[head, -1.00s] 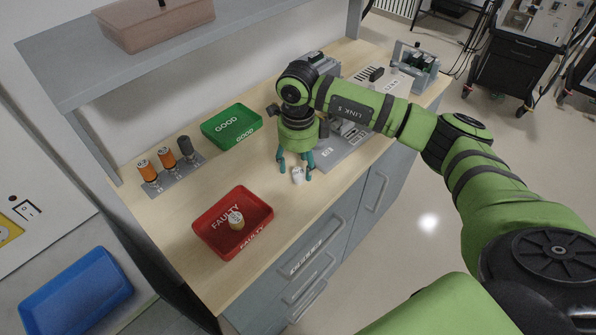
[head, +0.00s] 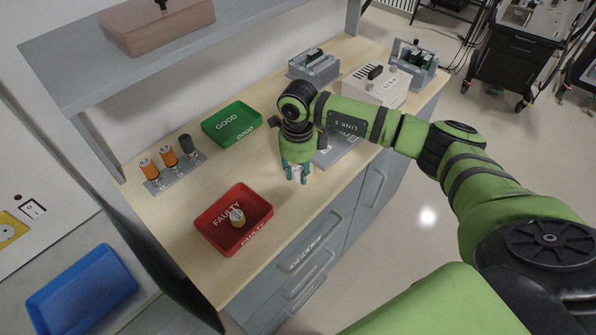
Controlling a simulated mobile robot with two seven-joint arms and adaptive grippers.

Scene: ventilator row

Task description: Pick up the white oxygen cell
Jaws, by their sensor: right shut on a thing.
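My right gripper (head: 296,174) points down over the bench, to the right of the red tray. Its teal fingers are shut on the white oxygen cell (head: 297,172), which is mostly hidden between them. I cannot tell whether the cell is clear of the bench top. My left gripper is not in view.
A green GOOD tray (head: 225,114) looks empty. A grey rack (head: 163,181) holds two orange cells and a dark one. Grey fixtures (head: 314,68) stand behind my arm. Bare bench lies between the trays.

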